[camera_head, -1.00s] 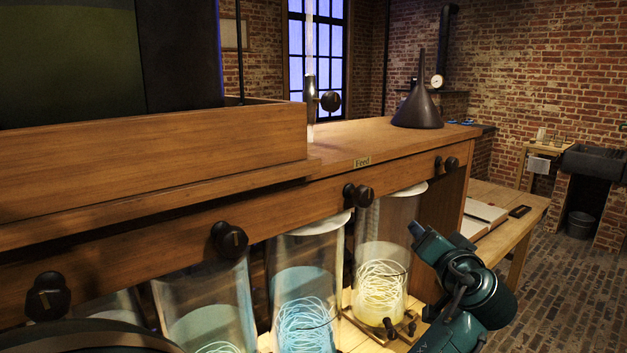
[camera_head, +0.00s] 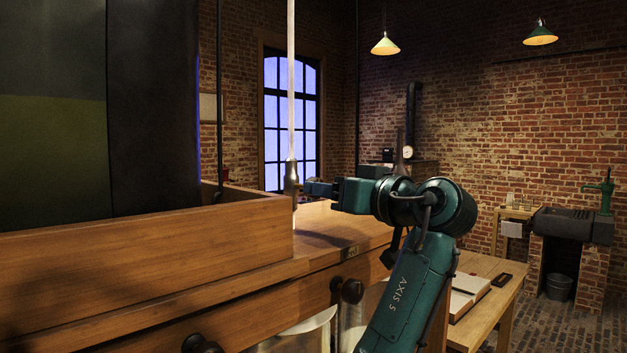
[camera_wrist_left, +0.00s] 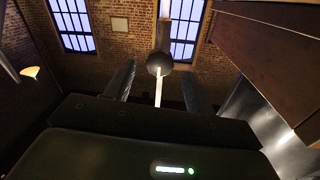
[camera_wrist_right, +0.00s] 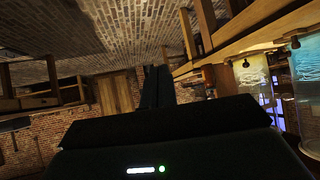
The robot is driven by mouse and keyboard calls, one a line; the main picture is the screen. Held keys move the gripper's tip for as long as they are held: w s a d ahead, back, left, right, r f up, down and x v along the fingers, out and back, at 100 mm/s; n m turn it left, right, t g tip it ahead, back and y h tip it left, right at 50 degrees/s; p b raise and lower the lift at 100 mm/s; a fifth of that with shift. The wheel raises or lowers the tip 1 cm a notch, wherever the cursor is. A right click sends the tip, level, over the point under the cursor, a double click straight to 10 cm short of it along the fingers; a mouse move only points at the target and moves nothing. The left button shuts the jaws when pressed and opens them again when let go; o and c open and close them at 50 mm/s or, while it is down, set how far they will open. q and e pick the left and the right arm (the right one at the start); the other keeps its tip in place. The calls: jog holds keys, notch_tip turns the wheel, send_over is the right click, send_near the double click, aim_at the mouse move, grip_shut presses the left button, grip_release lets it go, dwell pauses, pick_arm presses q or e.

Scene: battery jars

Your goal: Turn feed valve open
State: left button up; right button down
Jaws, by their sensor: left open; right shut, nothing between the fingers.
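The feed valve (camera_head: 291,178) is a metal fitting at the foot of a pale upright tube on the wooden bench top. My left gripper (camera_head: 318,188) is at the valve from the right and covers its dark knob in the head view. In the left wrist view the round knob (camera_wrist_left: 160,63) shows between the two spread fingers of the left gripper (camera_wrist_left: 158,85), with clear gaps on both sides. My right gripper (camera_wrist_right: 157,72) is shut and empty, seen only in its own wrist view.
A wooden trough (camera_head: 150,240) stands left of the valve. Dark knobs (camera_head: 348,290) stick out of the bench front. Glass jars (camera_head: 305,335) stand below, partly hidden.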

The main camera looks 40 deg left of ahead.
pick_arm(q)
jog(key=a, duration=0.3)
jog(key=a+p, duration=0.1)
jog(key=shift+w+a, duration=0.4)
jog(key=shift+a, duration=0.15)
jog(key=c, duration=1)
jog(key=shift+o, duration=0.2)
